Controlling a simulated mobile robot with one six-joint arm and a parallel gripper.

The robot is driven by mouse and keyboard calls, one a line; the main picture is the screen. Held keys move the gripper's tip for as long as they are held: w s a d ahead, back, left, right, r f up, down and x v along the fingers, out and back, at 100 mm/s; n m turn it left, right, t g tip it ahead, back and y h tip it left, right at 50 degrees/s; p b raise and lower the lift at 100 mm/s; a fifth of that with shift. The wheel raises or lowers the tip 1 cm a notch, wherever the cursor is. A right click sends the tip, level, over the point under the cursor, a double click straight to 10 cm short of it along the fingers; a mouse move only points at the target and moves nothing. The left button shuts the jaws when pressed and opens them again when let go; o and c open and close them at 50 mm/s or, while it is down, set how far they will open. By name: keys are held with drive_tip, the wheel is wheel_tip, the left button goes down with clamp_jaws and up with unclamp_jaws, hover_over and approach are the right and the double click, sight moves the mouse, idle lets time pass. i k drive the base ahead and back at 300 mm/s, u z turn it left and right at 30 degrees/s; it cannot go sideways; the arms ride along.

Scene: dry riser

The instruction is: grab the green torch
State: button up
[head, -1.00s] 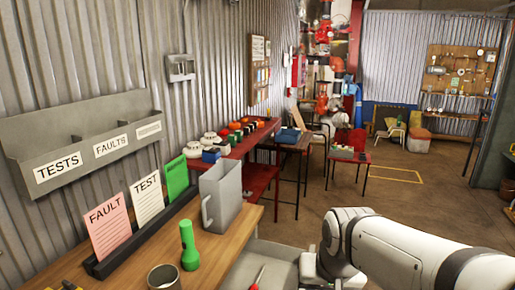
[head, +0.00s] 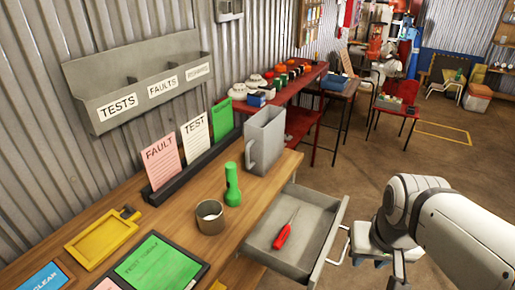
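The green torch (head: 232,184) stands upright on the wooden bench top, between a grey metal cup and a grey jug. Nothing touches it and it is fully in view. My arm shows at the right of the head view, over the floor beyond the open drawer. Its white links hide part of the room, and I cannot make out the gripper's fingers.
A grey jug (head: 264,140) stands just behind the torch and a metal cup (head: 210,216) just left of it. An open drawer (head: 262,239) with a red screwdriver (head: 285,229) juts out at the right. A card rack (head: 172,187) lines the wall side. A yellow tray (head: 101,238) lies front left.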

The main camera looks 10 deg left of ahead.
sight(233, 194)
drive_tip(key=u, duration=2.35)
drive_tip(key=k, duration=0.65)
drive_tip(key=z, duration=0.7)
drive_tip(key=i, duration=1)
drive_tip(key=u, duration=0.05)
